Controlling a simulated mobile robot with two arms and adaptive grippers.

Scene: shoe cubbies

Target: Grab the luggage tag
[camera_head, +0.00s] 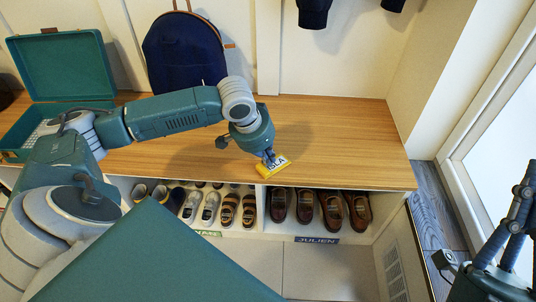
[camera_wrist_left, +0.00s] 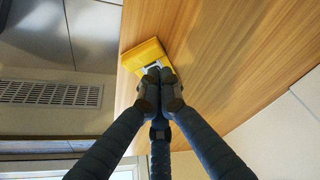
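The luggage tag (camera_head: 274,168) is a small yellow piece with dark letters on a white label, near the front edge of the wooden bench. It also shows yellow in the left wrist view (camera_wrist_left: 143,54). My left gripper (camera_head: 269,158) reaches down to it from above. In the left wrist view its fingertips (camera_wrist_left: 160,73) are close together at the tag's edge and look closed on it; they hide part of it. Whether the tag is lifted off the wood cannot be told. My right gripper (camera_head: 515,215) shows partly at the right edge, away from the bench; its opening is unclear.
The wooden bench top (camera_head: 350,140) is clear to the right. An open teal case (camera_head: 62,65) lies at the left, and a dark blue backpack (camera_head: 185,50) leans at the back. Shoes (camera_head: 318,207) fill the cubbies below. A window (camera_head: 500,130) is at the right.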

